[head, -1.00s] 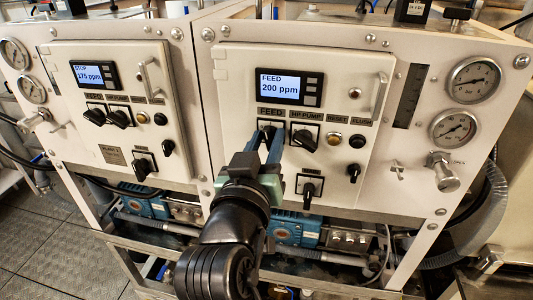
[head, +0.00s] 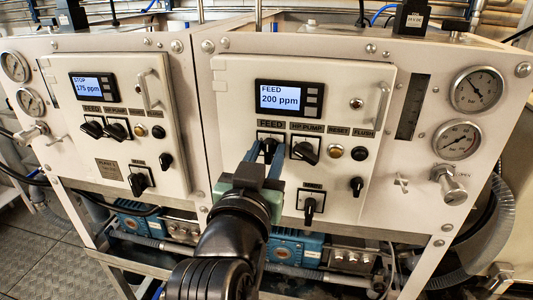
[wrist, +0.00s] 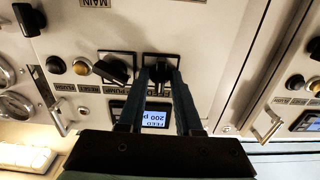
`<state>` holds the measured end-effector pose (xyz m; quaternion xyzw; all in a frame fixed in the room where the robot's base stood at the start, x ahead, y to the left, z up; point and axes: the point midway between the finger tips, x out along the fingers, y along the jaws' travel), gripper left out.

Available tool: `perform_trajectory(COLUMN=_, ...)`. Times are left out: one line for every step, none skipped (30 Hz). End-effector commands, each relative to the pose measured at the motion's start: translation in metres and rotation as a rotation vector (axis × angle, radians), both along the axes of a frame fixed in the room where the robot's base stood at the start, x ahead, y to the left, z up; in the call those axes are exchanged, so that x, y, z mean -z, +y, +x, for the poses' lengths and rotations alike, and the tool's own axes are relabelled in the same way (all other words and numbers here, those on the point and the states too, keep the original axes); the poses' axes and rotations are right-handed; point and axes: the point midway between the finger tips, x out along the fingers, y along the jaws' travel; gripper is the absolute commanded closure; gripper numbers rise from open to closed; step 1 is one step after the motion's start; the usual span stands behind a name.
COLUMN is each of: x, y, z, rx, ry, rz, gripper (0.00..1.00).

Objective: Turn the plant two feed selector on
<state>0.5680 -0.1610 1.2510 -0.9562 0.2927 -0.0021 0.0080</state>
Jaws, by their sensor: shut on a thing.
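The feed selector (head: 268,146) of the right-hand panel sits under the label FEED, below a display (head: 290,98) reading "FEED 200 ppm". My gripper (head: 262,160) is shut on its black knob, fingers on either side. In the wrist view, which is upside down, my gripper (wrist: 161,78) also closes around the feed selector (wrist: 160,68). The fingers hide much of the knob, so its exact angle is hard to tell. The left panel's display (head: 93,87) reads "STOP 175 ppm".
The HP pump knob (head: 305,152) is close on the right of my fingers. The reset button (head: 337,151) and flush button (head: 359,153) are farther right. A black main switch (head: 310,207) is below. Two gauges (head: 478,89) and a valve (head: 450,182) are at far right.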

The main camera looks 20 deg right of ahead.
Motion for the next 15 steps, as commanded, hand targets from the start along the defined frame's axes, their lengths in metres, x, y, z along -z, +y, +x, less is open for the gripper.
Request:
perform_trajectory(x=-0.0002, y=0.0, z=0.0, rx=0.0, ry=-0.001, rz=0.001, gripper=0.61)
perform_trajectory(x=-0.0002, y=0.0001, z=-0.0001, rx=0.0, ry=-0.001, rz=0.001, gripper=0.56)
perform_trajectory(x=-0.0002, y=0.0001, z=-0.0001, rx=0.0, ry=0.0, rz=0.0, gripper=0.55)
perform_trajectory(x=-0.0002, y=0.0, z=0.0, rx=0.0, ry=0.0, rz=0.0, gripper=0.55)
perform_trajectory(x=-0.0002, y=0.0001, z=-0.0001, rx=0.0, ry=0.0, rz=0.0, gripper=0.55)
perform_trajectory(x=-0.0002, y=0.0, z=0.0, rx=0.0, ry=-0.001, rz=-0.001, gripper=0.55)
perform_trajectory(x=-0.0002, y=0.0, z=0.0, rx=0.0, ry=-0.001, rz=-0.001, gripper=0.55)
perform_trajectory(x=-0.0002, y=0.0, z=0.0, rx=0.0, ry=0.0, rz=-0.001, gripper=0.55)
perform_trajectory(x=-0.0002, y=0.0001, z=-0.0001, rx=0.0, ry=0.0, rz=-0.001, gripper=0.55)
perform_trajectory(x=-0.0001, y=0.0001, z=-0.0002, rx=0.0, ry=0.0, rz=-0.001, gripper=0.55)
perform_trajectory(x=0.0, y=0.0004, z=-0.0004, rx=0.0, ry=0.0, rz=-0.001, gripper=0.55)
perform_trajectory(x=0.0003, y=0.0012, z=-0.0015, rx=-0.001, ry=0.0, rz=-0.001, gripper=0.55)
perform_trajectory(x=0.0006, y=0.0023, z=-0.0027, rx=-0.001, ry=0.001, rz=-0.001, gripper=0.55)
perform_trajectory(x=0.0009, y=0.0037, z=-0.0044, rx=-0.001, ry=0.001, rz=-0.002, gripper=0.55)
perform_trajectory(x=0.0011, y=0.0062, z=-0.0077, rx=-0.002, ry=0.0, rz=-0.002, gripper=0.55)
